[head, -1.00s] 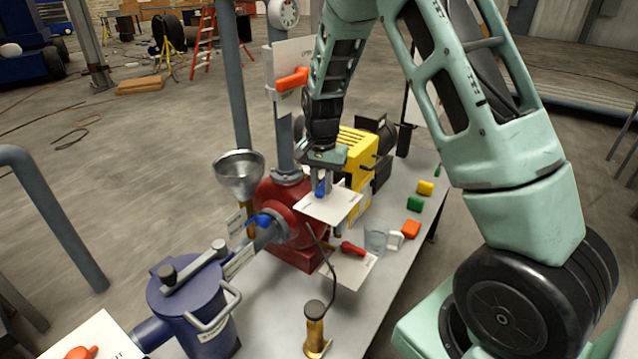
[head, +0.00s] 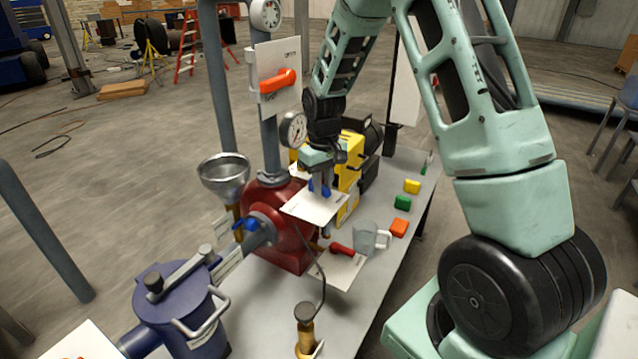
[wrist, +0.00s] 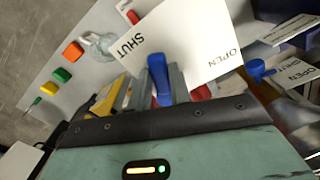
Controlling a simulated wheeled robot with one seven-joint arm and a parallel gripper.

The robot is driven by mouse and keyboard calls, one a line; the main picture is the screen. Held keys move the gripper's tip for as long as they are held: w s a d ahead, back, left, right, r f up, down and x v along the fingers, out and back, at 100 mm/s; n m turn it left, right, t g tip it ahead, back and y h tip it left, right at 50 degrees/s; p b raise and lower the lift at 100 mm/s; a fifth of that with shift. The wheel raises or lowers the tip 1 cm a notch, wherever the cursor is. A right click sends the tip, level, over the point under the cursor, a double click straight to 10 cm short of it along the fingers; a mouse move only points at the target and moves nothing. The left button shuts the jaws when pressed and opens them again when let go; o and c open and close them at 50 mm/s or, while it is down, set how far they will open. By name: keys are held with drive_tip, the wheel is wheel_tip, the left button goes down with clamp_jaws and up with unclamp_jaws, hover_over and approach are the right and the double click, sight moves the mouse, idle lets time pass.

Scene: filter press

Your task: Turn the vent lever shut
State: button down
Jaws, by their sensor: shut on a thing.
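A blue lever (wrist: 160,80) stands over a white plate (wrist: 200,45) marked SHUT on the left and OPEN on the right in the wrist view. My gripper (wrist: 160,88) is shut on this lever, with a finger on each side of it. The lever lies between the two words, nearer SHUT. In the head view my gripper (head: 320,186) points down at the plate (head: 314,206) beside the red pump body (head: 290,258), and blue parts of the lever show at the fingers. The lever's pivot is hidden. No word naming it as the vent is legible.
Another blue lever (head: 246,223) sits on the pipe to the left. An orange lever (head: 277,80) is on an upright plate above, near a gauge (head: 293,130). A red lever (head: 341,248), a clear jug (head: 367,238) and coloured blocks (head: 402,203) are on the bench.

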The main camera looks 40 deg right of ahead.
drive_tip(key=shift+w+d+r+n+p, duration=0.1)
drive_tip(key=shift+d+n+p, duration=0.25)
drive_tip(key=shift+n, duration=0.75)
drive_tip(key=shift+w+d+n+p, duration=0.1)
drive_tip(key=shift+d+n, duration=0.35)
drive_tip(key=shift+n, duration=0.65)
drive_tip(key=c, duration=1.3)
unclamp_jaws()
wheel_tip(320, 180, up, 17)
drive_tip(key=shift+r+b, duration=0.2)
drive_tip(key=shift+b, duration=0.85)
drive_tip(key=shift+a, duration=0.1)
